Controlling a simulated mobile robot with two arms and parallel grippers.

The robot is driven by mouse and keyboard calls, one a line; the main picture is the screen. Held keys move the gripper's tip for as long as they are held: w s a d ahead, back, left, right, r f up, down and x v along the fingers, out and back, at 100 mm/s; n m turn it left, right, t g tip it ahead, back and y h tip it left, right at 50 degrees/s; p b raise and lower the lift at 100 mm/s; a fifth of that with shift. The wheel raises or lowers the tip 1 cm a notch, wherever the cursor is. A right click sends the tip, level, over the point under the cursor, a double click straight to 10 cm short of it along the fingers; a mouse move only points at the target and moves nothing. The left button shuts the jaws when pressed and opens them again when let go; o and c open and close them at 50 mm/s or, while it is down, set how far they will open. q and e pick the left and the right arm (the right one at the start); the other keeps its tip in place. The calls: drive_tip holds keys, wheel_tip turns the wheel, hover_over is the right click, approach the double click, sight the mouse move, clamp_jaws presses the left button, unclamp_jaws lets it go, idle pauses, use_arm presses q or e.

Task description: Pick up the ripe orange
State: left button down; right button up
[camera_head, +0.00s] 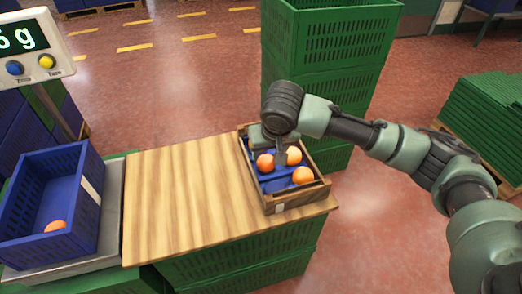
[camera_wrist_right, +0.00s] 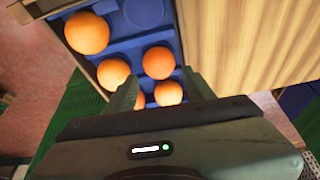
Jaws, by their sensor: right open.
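Several oranges lie in a wooden crate (camera_head: 297,200) with a blue tray inside; three show in the head view: a left one (camera_head: 265,163), a back one (camera_head: 293,155) and a front one (camera_head: 303,175). In the right wrist view a larger-looking orange (camera_wrist_right: 87,33) lies apart, and others (camera_wrist_right: 159,62), (camera_wrist_right: 113,73) and (camera_wrist_right: 168,93) lie by the fingers. I cannot tell which is the ripe one. My right gripper (camera_wrist_right: 160,88) is open, pointing down over the crate, with an orange partly hidden between its fingers. My left gripper is out of view.
The crate stands at the right end of a wooden tabletop (camera_head: 190,190), otherwise clear. A blue bin (camera_head: 85,215) holding one orange (camera_head: 55,226) sits on a scale at left, with its display (camera_head: 30,45) above. Stacked green crates (camera_head: 325,60) stand close behind the wooden crate.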

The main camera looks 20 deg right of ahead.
sight(267, 158)
drive_tip(key=shift+w+f, duration=0.3)
drive_tip(key=shift+w, duration=0.05)
drive_tip(key=shift+w+f+b, duration=0.1)
drive_tip(key=shift+f+b, duration=0.2)
drive_tip(key=shift+f, duration=0.7)
drive_tip(key=b+x, duration=0.1)
drive_tip(key=x, duration=0.3)
drive_tip(key=shift+w, duration=0.2)
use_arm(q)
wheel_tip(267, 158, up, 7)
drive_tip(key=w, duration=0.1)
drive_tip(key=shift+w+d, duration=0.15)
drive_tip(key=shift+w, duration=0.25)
use_arm(e)
drive_tip(key=shift+w+f, duration=0.15)
drive_tip(key=shift+f, duration=0.15)
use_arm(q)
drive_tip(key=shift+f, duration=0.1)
use_arm(e)
drive_tip(key=shift+d, duration=0.1)
drive_tip(key=c, duration=1)
